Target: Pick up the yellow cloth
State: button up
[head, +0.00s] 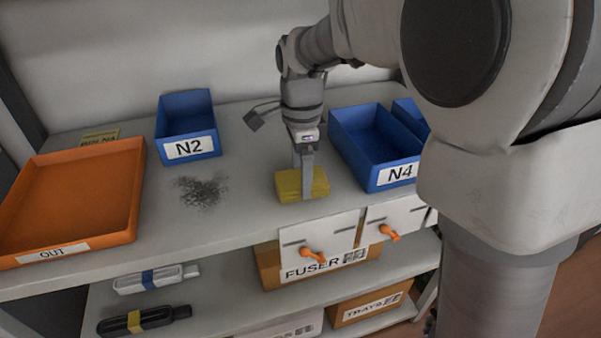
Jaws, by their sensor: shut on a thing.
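The yellow cloth (289,188) is a folded, block-like pad on the grey upper shelf, near its front edge and between the N2 and N4 bins. My gripper (306,182) points down over it from above. Its fingers are shut on the cloth, one finger showing across the near side; the far finger is mostly hidden. The cloth appears to be at shelf height; I cannot tell whether it is lifted clear of the surface.
A blue N2 bin (187,118) stands left and a blue N4 bin (345,128) right. An orange OUT tray (75,185) is at far left. Dark powder (200,192) lies on the shelf. Drawers with orange handles hang below; toner cartridges (150,318) and boxes sit lower.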

jog(key=shift+r, duration=0.1)
jog(key=shift+r+p, duration=0.4)
jog(key=shift+r, duration=0.25)
notch_tip(320, 180, up, 3)
jog(key=shift+f+p, duration=0.1)
jog(key=shift+p, duration=0.5)
jog(key=s+d, duration=0.2)
jog(key=s, duration=0.6)
jog(key=s+d+p, duration=0.1)
jog(key=s+d, duration=0.2)
jog(key=s, duration=0.6)
jog(key=shift+s+f, duration=0.15)
jog(key=shift+f, duration=0.25)
jog(key=o, duration=0.8)
jog(key=c, duration=0.7)
